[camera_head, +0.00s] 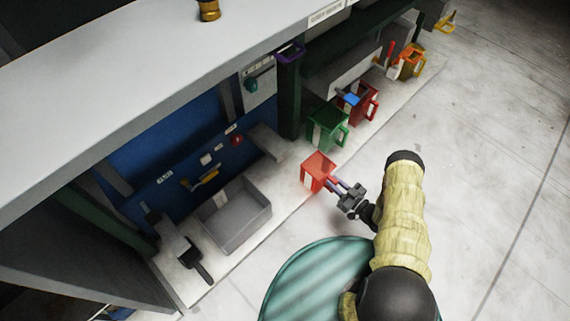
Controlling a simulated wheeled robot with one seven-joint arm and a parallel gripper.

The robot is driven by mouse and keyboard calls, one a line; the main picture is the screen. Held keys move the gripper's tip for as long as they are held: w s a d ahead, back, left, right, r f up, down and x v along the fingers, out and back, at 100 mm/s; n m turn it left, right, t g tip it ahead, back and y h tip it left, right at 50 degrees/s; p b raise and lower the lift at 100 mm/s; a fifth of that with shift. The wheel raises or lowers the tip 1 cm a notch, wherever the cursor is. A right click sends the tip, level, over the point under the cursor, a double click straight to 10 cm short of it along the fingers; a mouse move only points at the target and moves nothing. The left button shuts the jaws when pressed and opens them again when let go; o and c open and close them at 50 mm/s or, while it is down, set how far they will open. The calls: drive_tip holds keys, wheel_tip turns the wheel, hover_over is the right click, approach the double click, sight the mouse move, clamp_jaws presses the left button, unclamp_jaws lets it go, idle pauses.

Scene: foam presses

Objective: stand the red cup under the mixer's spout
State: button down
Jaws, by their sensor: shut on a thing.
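A bright red cup (317,170) with a white label is at the outer edge of the pale shelf, in the middle of the head view. My gripper (340,187) reaches it from the lower right and is shut on its near side, probably at the handle, which the fingers hide. I cannot tell whether the cup's base touches the shelf. A second, darker red cup (367,109) stands farther back with something blue at its top. I cannot make out the mixer's spout for certain; a blue-backed bay (150,150) with small fittings is at the left.
A green cup (322,134) stands just behind the held cup, and an orange cup (411,68) farther back. A grey tray (262,222) and a black-handled scoop (199,267) lie left. A long grey top (130,70) overhangs the bay. Floor at right is clear.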

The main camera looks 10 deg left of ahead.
sight(308, 163)
drive_tip(key=shift+f, duration=0.6)
drive_tip(key=shift+r+g, duration=0.1)
drive_tip(key=shift+g, duration=0.2)
drive_tip(key=shift+a, duration=0.1)
drive_tip(key=b+x, duration=0.3)
drive_tip(key=x, duration=0.4)
drive_tip(key=b+x, duration=0.3)
drive_tip(key=x, duration=0.5)
drive_tip(key=shift+r, duration=0.1)
drive_tip(key=shift+w+a+r, duration=0.15)
drive_tip(key=shift+a, duration=0.05)
drive_tip(key=shift+a+b, duration=0.1)
drive_tip(key=shift+b, duration=0.2)
